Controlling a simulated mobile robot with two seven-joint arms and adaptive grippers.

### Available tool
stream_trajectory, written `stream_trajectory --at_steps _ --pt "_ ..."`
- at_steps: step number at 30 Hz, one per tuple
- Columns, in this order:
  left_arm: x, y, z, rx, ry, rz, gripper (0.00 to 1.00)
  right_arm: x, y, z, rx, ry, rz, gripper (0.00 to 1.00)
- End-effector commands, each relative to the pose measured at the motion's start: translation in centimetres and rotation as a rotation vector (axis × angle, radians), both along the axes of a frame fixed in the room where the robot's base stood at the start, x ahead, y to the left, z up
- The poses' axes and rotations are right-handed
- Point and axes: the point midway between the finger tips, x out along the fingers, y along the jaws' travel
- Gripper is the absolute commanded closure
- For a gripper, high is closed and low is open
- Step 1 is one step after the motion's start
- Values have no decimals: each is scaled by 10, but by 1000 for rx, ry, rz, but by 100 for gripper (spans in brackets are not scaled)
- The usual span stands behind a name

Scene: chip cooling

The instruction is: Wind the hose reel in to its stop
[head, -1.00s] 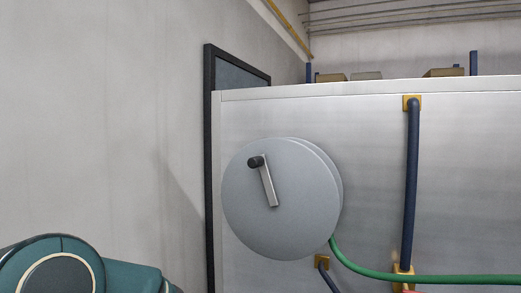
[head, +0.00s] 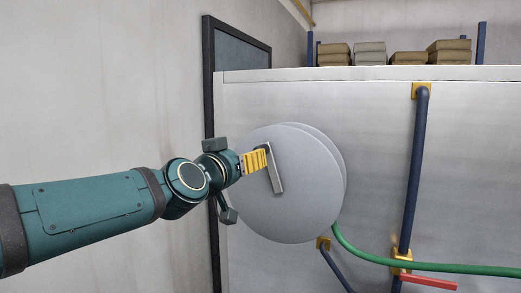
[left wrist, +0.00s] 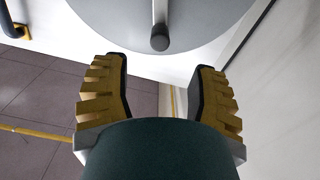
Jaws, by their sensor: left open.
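The hose reel (head: 300,205) is a grey round drum on a metal panel. A flat crank arm (head: 275,176) runs on its face, and a dark knob tops the crank's upper end, mostly hidden behind my gripper in the head view. My left gripper (head: 256,162) has yellow ribbed fingers at the crank's upper end. In the left wrist view its fingers (left wrist: 160,85) are spread apart, with the dark knob (left wrist: 159,38) beyond and between them, not gripped. The green hose (head: 430,267) leaves the reel's lower right. My right gripper is not in view.
A blue pipe (head: 415,170) with yellow brackets stands right of the reel, with a red lever (head: 428,283) near its foot. A dark-framed panel (head: 208,110) and a pale wall (head: 100,90) are at left. Boxes (head: 410,57) sit on a shelf behind the panel.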

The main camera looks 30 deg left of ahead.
Motion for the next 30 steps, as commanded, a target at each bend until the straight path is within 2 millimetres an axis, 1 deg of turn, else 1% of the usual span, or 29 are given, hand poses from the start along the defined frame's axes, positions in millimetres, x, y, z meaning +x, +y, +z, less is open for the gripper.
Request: stream_trajectory --at_steps 1,9,15,21,29,30 --pt "11 0 -1 0 3 -1 41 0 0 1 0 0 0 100" --pt "60 2 0 0 1 -1 41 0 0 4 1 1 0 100" --pt "87 4 -1 1 1 0 41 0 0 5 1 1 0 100" --pt "98 5 0 1 0 0 41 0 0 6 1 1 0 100" --pt "99 5 0 1 0 0 41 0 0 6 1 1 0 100" --pt "99 5 0 1 0 0 39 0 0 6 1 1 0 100"
